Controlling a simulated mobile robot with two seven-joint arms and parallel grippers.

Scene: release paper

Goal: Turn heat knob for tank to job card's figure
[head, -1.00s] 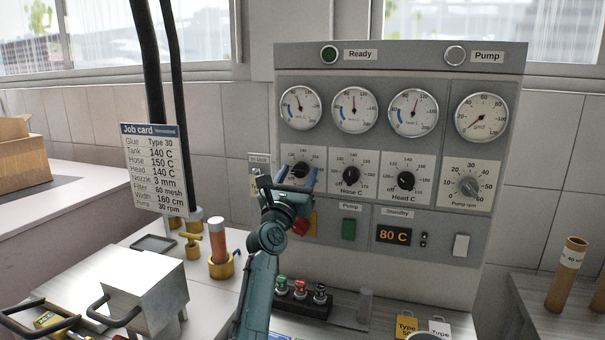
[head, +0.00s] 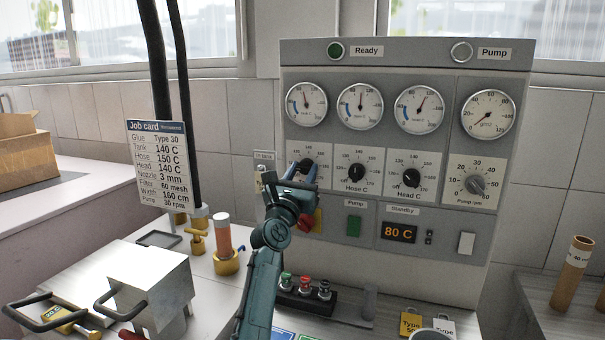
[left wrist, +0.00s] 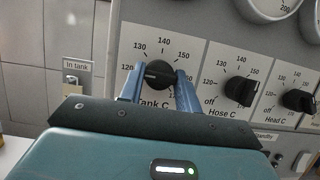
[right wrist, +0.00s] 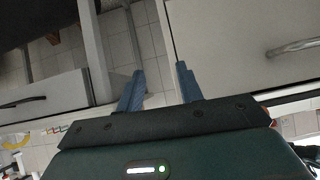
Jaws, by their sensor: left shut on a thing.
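The black Tank C knob (left wrist: 157,75) sits between the blue fingers of my left gripper (left wrist: 159,80) in the left wrist view. The gripper is shut on it. The knob's pale pointer line points left, towards the 120 side of its scale. In the head view my left gripper (head: 299,176) covers much of this leftmost dial, with the knob top (head: 306,164) showing. The job card (head: 159,164) reads Tank 140 C. My right gripper (right wrist: 159,84) is open and empty in the right wrist view.
The Hose C knob (head: 357,173), Head C knob (head: 411,178) and pump rpm knob (head: 475,184) stand to the right on the grey panel (head: 335,230). Gauges are above. A metal box (head: 150,275) and a yellow-based cylinder (head: 225,240) stand on the bench.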

